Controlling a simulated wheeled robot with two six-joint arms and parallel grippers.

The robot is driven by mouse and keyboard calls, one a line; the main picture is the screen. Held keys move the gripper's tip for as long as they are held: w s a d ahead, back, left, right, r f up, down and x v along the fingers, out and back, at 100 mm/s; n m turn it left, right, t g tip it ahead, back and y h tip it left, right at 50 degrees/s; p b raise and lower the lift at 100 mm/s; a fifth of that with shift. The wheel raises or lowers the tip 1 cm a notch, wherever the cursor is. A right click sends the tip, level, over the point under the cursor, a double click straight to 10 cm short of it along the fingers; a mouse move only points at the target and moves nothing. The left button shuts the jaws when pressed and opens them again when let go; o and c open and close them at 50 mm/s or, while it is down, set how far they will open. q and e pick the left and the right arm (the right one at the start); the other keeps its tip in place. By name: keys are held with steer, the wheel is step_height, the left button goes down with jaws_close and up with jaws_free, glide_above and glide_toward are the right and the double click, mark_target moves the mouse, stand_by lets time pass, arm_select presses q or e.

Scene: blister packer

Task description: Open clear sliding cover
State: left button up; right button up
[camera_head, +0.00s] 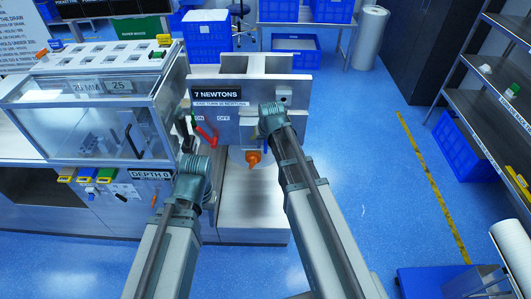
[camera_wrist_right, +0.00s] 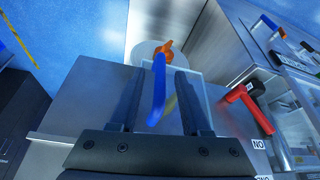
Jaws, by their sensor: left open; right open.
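A clear flat cover (camera_wrist_right: 203,92) shows in the right wrist view in front of an orange knob (camera_wrist_right: 165,47), with a blue handle (camera_wrist_right: 158,88) on it. My right gripper (camera_wrist_right: 159,72) is open, one dark finger on each side of the blue handle; I cannot tell whether either touches it. In the head view the orange knob (camera_head: 253,158) and a bit of the blue handle (camera_head: 264,146) show below my right wrist, which hides most of that gripper. My left gripper (camera_head: 187,128) is near the glazed cabinet's right edge, left of the red lever (camera_head: 207,137), its fingers hard to make out.
A glazed cabinet (camera_head: 85,75) with a black handle (camera_head: 132,141) stands at left. The panel marked "7 NEWTONS" (camera_head: 219,94) rises behind the knob. The red lever (camera_wrist_right: 246,106) is close beside my right gripper in the wrist view. Blue floor (camera_head: 360,160) is clear to the right.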

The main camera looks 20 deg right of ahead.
steer(key=shift+b+x, duration=0.5)
steer(key=shift+x, duration=0.6)
steer(key=shift+r, duration=0.1)
steer(key=shift+c, duration=0.3)
jaws_close()
steer(key=shift+s+d, duration=0.1)
